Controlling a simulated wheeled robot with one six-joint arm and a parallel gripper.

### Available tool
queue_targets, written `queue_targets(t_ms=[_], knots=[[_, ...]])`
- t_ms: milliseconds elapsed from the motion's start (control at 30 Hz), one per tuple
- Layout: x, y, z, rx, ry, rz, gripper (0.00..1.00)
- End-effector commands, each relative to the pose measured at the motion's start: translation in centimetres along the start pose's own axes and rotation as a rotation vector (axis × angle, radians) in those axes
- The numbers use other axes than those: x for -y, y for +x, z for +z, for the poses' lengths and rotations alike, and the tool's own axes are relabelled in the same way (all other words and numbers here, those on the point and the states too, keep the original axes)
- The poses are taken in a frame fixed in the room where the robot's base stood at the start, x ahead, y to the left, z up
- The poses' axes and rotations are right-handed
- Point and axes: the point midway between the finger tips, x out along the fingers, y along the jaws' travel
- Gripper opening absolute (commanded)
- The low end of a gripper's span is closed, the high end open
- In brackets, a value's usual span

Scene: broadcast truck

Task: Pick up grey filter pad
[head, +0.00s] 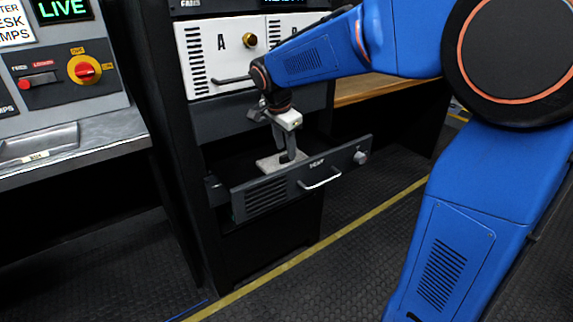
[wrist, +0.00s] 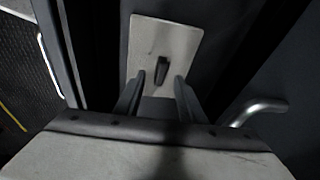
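The grey filter pad (head: 267,165) is a flat light grey plate lying in the open drawer (head: 285,189). In the wrist view the pad (wrist: 178,32) shows a dark upright tab (wrist: 161,70) near its middle. My gripper (head: 288,155) points down over the pad, inside the drawer. In the wrist view its two fingers (wrist: 155,82) are apart, one on each side of the tab's line, with a gap to it on both sides. The gripper looks empty. I cannot tell whether the fingertips touch the pad.
The drawer front has a handle (head: 320,179) and a knob (head: 361,157). Above is a closed white panel (head: 222,55) marked A with its own handle (head: 230,80), close to my wrist. A control desk (head: 70,140) stands at left. The floor in front is clear.

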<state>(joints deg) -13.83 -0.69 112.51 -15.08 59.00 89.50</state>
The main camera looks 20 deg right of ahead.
Motion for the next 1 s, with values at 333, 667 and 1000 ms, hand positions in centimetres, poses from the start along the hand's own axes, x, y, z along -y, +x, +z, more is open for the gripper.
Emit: queue_targets(t_ms=[333,667,1000], knots=[[0.0,2.9,0.1,0.000,0.000,0.000,0.36],[0.0,2.9,0.1,0.000,0.000,0.000,0.00],[0.0,2.9,0.1,0.000,0.000,0.001,0.00]])
